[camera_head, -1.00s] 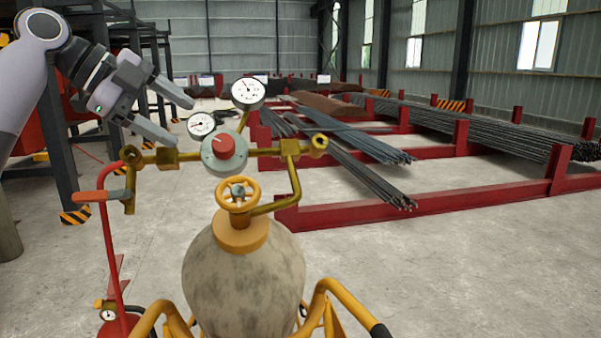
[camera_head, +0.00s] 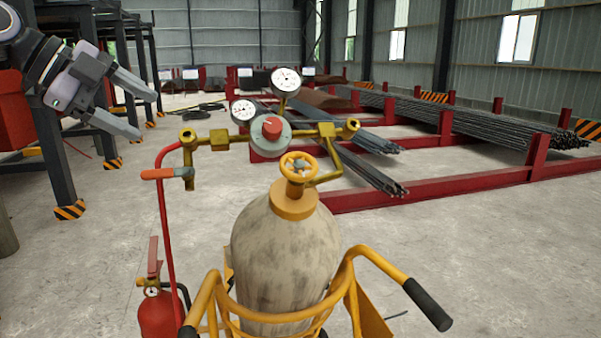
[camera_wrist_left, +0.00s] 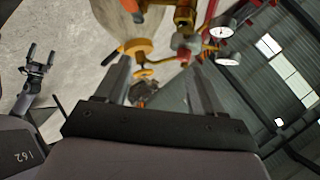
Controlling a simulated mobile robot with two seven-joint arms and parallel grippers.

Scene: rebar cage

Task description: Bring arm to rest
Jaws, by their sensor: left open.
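My left gripper (camera_head: 146,115) is raised at the upper left of the head view. Its two fingers are apart and nothing is between them. It is to the left of the gauges and touches nothing in view. In the left wrist view its fingers (camera_wrist_left: 162,85) are spread, with the yellow valve wheel (camera_wrist_left: 137,48) and gauges (camera_wrist_left: 228,29) beyond them. My right gripper (camera_wrist_left: 40,62) shows small at the left of the wrist view, with its fingers apart and nothing between them. It is not in the head view.
A gas cylinder (camera_head: 283,255) with a brass regulator (camera_head: 215,140) stands in a yellow cart (camera_head: 350,290) in front. A red fire extinguisher (camera_head: 158,314) is at its left. Red racks (camera_head: 440,190) with rebar bundles lie to the right. Dark steel frames (camera_head: 60,150) stand at left.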

